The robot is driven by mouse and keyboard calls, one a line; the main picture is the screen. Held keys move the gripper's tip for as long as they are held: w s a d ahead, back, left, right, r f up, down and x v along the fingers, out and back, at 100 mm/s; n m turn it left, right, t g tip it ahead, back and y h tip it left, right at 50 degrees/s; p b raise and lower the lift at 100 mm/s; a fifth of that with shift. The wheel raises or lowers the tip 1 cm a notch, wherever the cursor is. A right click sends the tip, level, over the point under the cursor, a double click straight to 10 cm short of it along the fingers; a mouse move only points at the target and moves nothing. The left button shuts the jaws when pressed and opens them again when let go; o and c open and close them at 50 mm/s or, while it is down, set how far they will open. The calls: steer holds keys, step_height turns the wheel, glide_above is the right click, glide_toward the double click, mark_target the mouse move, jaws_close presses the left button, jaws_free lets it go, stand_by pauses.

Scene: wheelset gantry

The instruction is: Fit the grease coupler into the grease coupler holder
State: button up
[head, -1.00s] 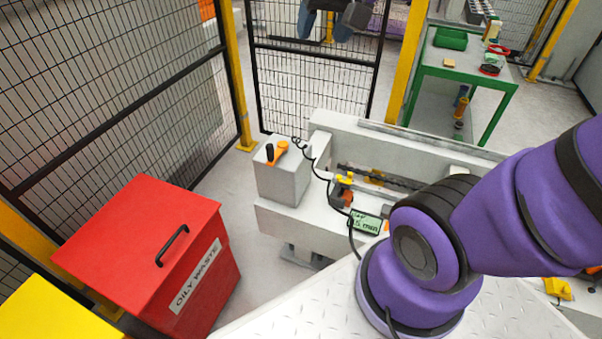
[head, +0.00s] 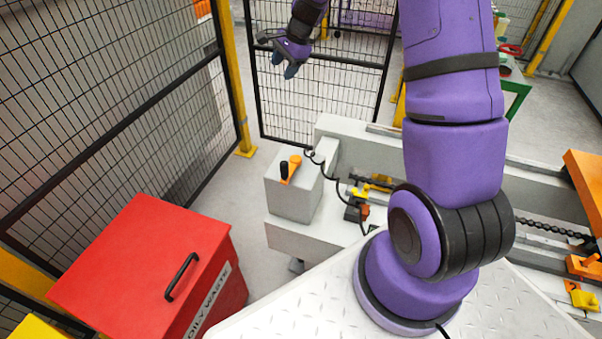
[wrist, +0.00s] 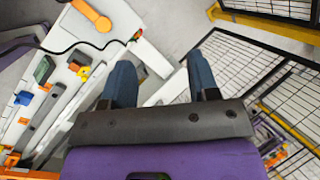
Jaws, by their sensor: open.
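My gripper (head: 279,57) is raised high in front of the mesh fence, well above and apart from the gantry. In the wrist view my gripper (wrist: 161,66) has two blue fingers spread apart with nothing between them. A black hose (head: 339,182) curls from the pale block to a small yellow and orange fitting (head: 358,203) on the gantry, near my arm's base. The fitting also shows in the wrist view (wrist: 83,72). I cannot tell for sure which of these small parts is the grease coupler or its holder.
A pale block (head: 291,196) carries a black knob and an orange handle (head: 294,164); the handle also shows in the wrist view (wrist: 92,16). A red oily-waste bin (head: 140,260) stands left. Mesh fence (head: 320,100) closes the back. My arm hides part of the gantry.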

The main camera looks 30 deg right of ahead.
steer(key=w+d+f+m, duration=0.1)
steer(key=d+f+m, duration=0.3)
steer(key=f, duration=0.8)
steer(key=w+d+f+m, duration=0.1)
steer(key=d+f+m, duration=0.2)
steer(key=f, duration=0.9)
steer(key=w+d+f+m, duration=0.1)
steer(key=d+f+m, duration=0.3)
steer(key=f, duration=0.8)
steer(key=shift+s+d+f+x, duration=0.2)
steer(key=shift+s+d+x, duration=0.15)
steer(key=shift+x, duration=2.15)
steer(key=shift+s+d+f+x, duration=0.25)
steer(key=shift+s+x, duration=0.25)
steer(key=shift+x, duration=2)
steer(key=shift+s+d+f+x, duration=0.2)
steer(key=shift+s+d+x, duration=0.15)
steer(key=shift+x, duration=2.15)
steer(key=shift+c, duration=0.3)
jaws_close()
